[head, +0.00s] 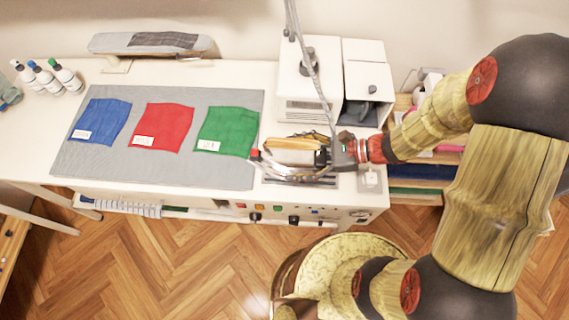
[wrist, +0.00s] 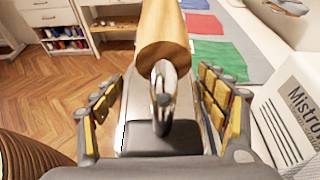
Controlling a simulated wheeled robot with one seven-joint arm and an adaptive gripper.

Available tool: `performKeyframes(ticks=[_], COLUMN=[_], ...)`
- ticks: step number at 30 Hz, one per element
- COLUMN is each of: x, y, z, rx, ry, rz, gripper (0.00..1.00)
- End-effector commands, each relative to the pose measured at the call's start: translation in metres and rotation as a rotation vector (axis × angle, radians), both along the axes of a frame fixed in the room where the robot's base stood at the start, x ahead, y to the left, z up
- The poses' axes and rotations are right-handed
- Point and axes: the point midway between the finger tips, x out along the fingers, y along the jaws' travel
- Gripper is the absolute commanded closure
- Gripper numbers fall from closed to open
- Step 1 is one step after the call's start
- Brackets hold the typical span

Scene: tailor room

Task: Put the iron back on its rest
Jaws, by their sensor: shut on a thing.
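The iron (head: 296,156) has a pale wooden handle and a metal body. It is at the front right of the ironing table, close above or on a dark slatted rest (head: 300,181); I cannot tell whether they touch. My gripper (head: 326,156) comes from the right and is shut on the iron's near end. In the wrist view, the wooden handle (wrist: 163,32) and a shiny metal bracket stand between the two fingers. The iron's sole and most of the rest are hidden beneath it.
A grey mat (head: 160,175) with blue, red and green cloths lies left of the iron. A white steam unit (head: 305,108) stands behind it, with a cable hanging down to the iron. Bottles (head: 50,78) and a sleeve board (head: 150,43) are farther left.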

Motion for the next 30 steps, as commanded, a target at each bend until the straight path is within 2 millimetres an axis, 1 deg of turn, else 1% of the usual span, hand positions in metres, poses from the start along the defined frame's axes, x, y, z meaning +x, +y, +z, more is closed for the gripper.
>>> performKeyframes(ticks=[1,4,5,9,12,16,25,27,30], x=[0.008,0.021,0.024,0.034,0.041,0.047,0.053,0.056,0.055], y=[-0.007,-0.019,-0.023,-0.033,-0.040,-0.046,-0.052,-0.055,-0.055], z=[-0.004,-0.011,-0.014,-0.035,-0.046,-0.056,-0.065,-0.071,-0.085], rx=[0.003,0.002,0.003,0.003,0.003,0.003,0.003,0.003,0.003], ry=[-0.003,-0.003,-0.003,-0.001,-0.003,-0.004,-0.004,-0.004,-0.001], rz=[-0.003,-0.003,-0.003,-0.002,-0.001,-0.001,-0.001,-0.001,0.001], gripper=[0.87,0.87,0.87,0.87,0.87,0.87,0.87,0.87,0.87])
